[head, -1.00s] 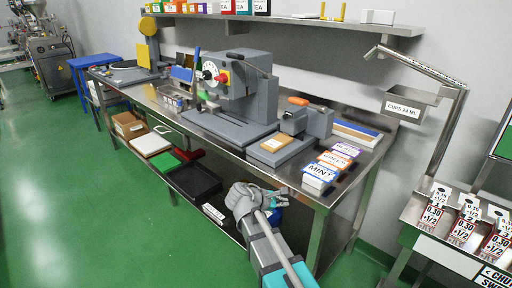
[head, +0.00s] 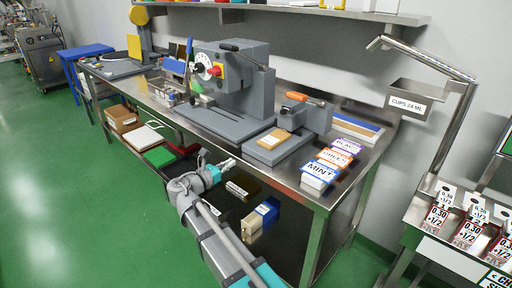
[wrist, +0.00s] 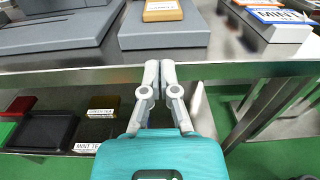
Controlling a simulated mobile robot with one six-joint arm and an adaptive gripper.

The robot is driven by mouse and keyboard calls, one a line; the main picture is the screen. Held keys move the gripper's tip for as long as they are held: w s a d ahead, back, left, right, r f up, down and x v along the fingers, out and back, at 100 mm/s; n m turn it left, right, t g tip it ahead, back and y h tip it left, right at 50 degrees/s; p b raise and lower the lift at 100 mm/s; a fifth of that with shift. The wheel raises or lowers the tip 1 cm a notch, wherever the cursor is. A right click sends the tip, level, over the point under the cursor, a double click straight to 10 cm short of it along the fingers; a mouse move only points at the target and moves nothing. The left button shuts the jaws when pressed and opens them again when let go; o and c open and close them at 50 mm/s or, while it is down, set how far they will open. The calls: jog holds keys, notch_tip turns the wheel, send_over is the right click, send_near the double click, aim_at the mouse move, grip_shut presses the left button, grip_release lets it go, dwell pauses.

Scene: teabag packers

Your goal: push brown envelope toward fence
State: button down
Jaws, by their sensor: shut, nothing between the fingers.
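The brown envelope (head: 273,139) has a white label and lies flat on the low grey base plate (head: 262,154) of a sealer-like device on the steel table. In the wrist view the envelope (wrist: 162,11) is at the top edge, partly cut off. A grey upright block (head: 308,117) with an orange handle stands behind and right of it; I cannot tell whether this is the fence. My gripper (head: 231,163) is shut and empty in front of the table's edge, apart from the envelope. In the wrist view its fingertips (wrist: 160,66) point toward the base plate.
The table's front edge (wrist: 90,76) lies across my fingers' view. Labelled stacks, MINT (head: 319,172) among them, stand right of the base plate. A large grey machine (head: 235,85) stands to the left. Boxes and a black tray (wrist: 42,132) are on the shelf below.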

aim_at(262, 144)
jog(key=x, duration=1.3)
jog(key=shift+w+d, duration=0.2)
jog(key=shift+w, duration=0.15)
jog(key=shift+x, duration=1.45)
jog(key=shift+s+a, duration=0.1)
jog(key=shift+a, duration=0.05)
jog(key=shift+s+a, duration=0.2)
jog(key=shift+s, duration=0.15)
jog(key=v, duration=1.3)
